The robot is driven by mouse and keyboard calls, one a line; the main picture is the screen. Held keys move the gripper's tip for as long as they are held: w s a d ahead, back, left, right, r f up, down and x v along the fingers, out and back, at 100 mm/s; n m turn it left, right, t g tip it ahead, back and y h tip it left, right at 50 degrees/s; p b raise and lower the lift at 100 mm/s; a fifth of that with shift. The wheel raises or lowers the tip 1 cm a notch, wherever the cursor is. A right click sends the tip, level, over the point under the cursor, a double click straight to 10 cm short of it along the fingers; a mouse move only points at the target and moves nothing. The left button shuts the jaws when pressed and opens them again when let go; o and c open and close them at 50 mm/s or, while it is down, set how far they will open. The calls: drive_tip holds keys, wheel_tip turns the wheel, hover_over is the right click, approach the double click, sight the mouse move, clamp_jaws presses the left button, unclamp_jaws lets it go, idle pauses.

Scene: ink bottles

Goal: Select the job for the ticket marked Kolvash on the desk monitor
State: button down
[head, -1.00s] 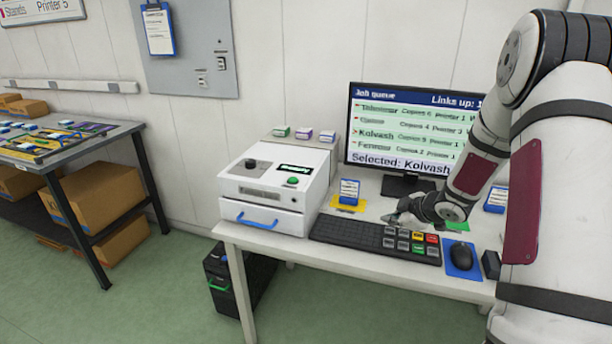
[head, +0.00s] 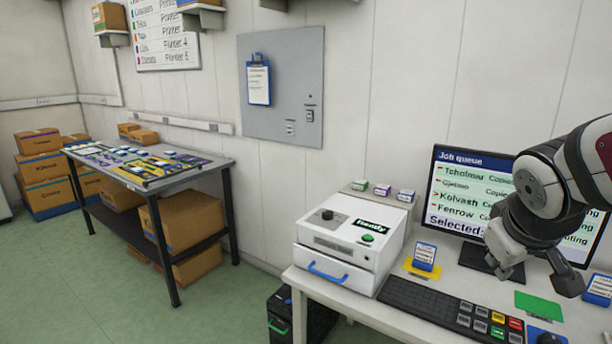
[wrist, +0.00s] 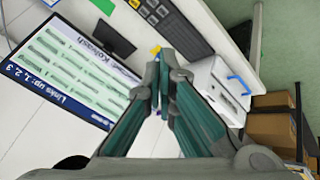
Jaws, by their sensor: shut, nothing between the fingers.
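The desk monitor (head: 462,157) shows a job queue with rows Tcholmau, Gjelmo, Kolvash and Fenrow. A red mark stands beside the Kolvash row (head: 457,200). My arm covers the end of the "Selected:" line in the head view; the wrist view shows "Kolvash" upside down on the screen's bottom line (wrist: 97,40). A blue-and-white card (head: 425,255) stands on a yellow pad; its print is too small to read. The keyboard (head: 430,302) has coloured keys at its right end. My gripper (head: 507,268) is shut and empty, raised in front of the monitor; its fingers (wrist: 164,100) meet in the wrist view.
A white printer-like machine (head: 352,240) stands left of the keyboard, with small labelled blocks behind it. A green pad (head: 538,306) lies bare on the desk. A second card (head: 598,289) stands at right. A side table (head: 200,170) and boxes (head: 45,170) are at left.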

drive_tip(key=s+a+m+g+y, duration=0.1)
drive_tip(key=s+a, duration=0.5)
drive_tip(key=s, duration=0.3)
drive_tip(key=s+a+r+m+g+y+p, duration=0.1)
drive_tip(key=s+a+y, duration=0.1)
drive_tip(key=s+a, duration=0.3)
drive_tip(key=s, duration=0.4)
drive_tip(key=shift+a+y, duration=0.3)
drive_tip(key=shift+a, duration=0.05)
